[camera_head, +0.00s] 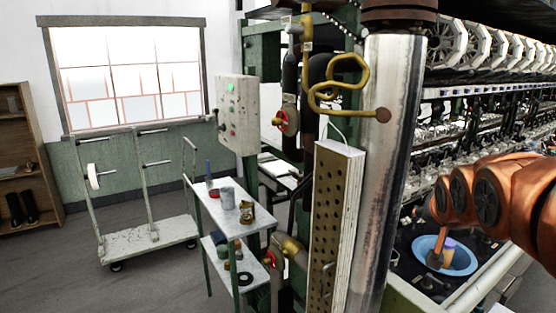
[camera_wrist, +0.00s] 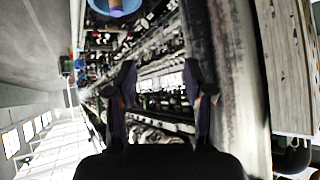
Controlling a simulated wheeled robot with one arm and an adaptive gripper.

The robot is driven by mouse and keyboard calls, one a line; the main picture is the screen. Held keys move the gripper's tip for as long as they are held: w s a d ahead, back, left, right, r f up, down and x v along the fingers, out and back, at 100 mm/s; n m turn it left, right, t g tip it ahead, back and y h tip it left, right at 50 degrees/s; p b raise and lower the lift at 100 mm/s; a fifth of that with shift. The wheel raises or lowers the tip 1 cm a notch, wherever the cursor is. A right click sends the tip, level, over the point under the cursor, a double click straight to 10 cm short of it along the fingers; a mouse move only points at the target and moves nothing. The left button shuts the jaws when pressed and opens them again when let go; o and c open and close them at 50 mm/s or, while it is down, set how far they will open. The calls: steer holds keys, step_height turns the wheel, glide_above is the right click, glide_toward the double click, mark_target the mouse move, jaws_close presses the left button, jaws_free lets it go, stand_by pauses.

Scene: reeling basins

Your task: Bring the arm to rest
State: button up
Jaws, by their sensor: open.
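My arm reaches in from the right in the head view, over the edge of the machine. My gripper (camera_wrist: 161,72) shows in the wrist view with its two dark fingers apart and nothing between them. I cannot make out the fingers in the head view. A blue basin (camera_head: 463,268) lies below my arm, with a purple and tan object (camera_head: 449,246) in it. The basin also shows at the top edge of the wrist view (camera_wrist: 96,8), apart from the fingers.
A thick metal column (camera_head: 388,170) stands left of my arm, with a perforated panel (camera_head: 325,225) beside it. The column is close to the right finger in the wrist view (camera_wrist: 240,80). Reeling machinery (camera_head: 490,120) fills the right. A small shelf cart (camera_head: 225,212) and a trolley (camera_head: 150,243) stand left.

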steer(key=s+a+f+n+g+y, duration=0.1)
steer(key=s+a+f, duration=0.4)
steer(key=s, duration=0.6)
steer(key=s+a+f+n+g+y, duration=0.1)
steer(key=s+a+f+g, duration=0.3)
steer(key=s, duration=0.7)
steer(key=s+a+f+n+g+y, duration=0.1)
steer(key=s+a+f+n+g, duration=0.2)
steer(key=s+f, duration=0.6)
steer(key=s+a+g, duration=0.2)
steer(key=g, duration=0.1)
steer(key=shift+a+f+n, duration=0.3)
steer(key=shift+a+f, duration=0.05)
steer(key=shift+f, duration=0.05)
stand_by(1.5)
